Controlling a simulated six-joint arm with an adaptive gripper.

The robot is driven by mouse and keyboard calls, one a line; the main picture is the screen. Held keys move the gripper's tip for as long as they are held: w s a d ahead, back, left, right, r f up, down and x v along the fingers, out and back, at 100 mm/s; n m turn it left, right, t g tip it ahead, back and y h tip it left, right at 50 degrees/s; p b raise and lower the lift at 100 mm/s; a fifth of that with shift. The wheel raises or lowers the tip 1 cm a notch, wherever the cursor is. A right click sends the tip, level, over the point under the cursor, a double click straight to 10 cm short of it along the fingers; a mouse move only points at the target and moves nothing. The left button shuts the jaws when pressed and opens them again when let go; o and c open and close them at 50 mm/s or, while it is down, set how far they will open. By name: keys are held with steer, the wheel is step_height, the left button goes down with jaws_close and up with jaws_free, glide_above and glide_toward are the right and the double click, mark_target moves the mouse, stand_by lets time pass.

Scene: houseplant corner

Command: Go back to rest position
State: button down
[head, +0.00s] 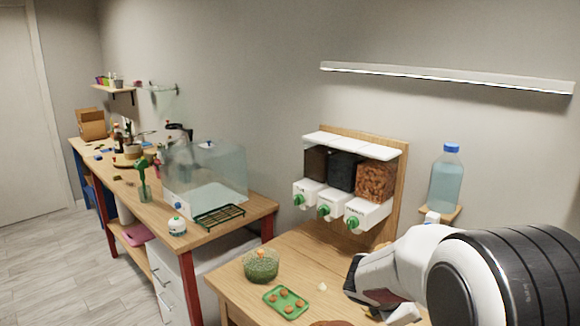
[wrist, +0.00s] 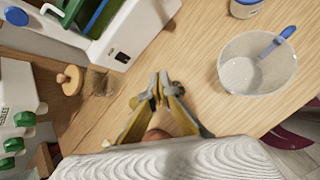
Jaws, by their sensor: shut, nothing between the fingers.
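My gripper (wrist: 160,86) shows in the wrist view with its two yellow-and-grey fingers together at the tips. It is shut and empty, over the wooden table top (wrist: 200,40). A rounded brown thing (wrist: 156,135) shows behind the fingers, partly hidden; I cannot tell what it is. In the head view my white and black arm fills the lower right corner, over the right part of the near table (head: 300,250), and the fingertips are not clear there.
The dispenser with green knobs (head: 340,180) stands at the table's back, with a water bottle (head: 446,182) to its right. The wrist view shows a cup with a blue spoon (wrist: 245,75) and a white machine (wrist: 125,30).

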steer(key=s+a+r+m+y, duration=0.2)
steer(key=s+m, duration=0.4)
steer(key=s, duration=0.4)
steer(key=s+a+r+m+y, duration=0.2)
steer(key=s+a+r+m, duration=0.3)
steer(key=s, duration=0.6)
steer(key=s+a+r+m+y, duration=0.3)
steer(key=s+m, duration=0.5)
steer(key=s, duration=0.3)
steer(key=shift+a+r+t, duration=0.25)
steer(key=shift+a+t, duration=0.15)
steer(key=shift+a, duration=0.2)
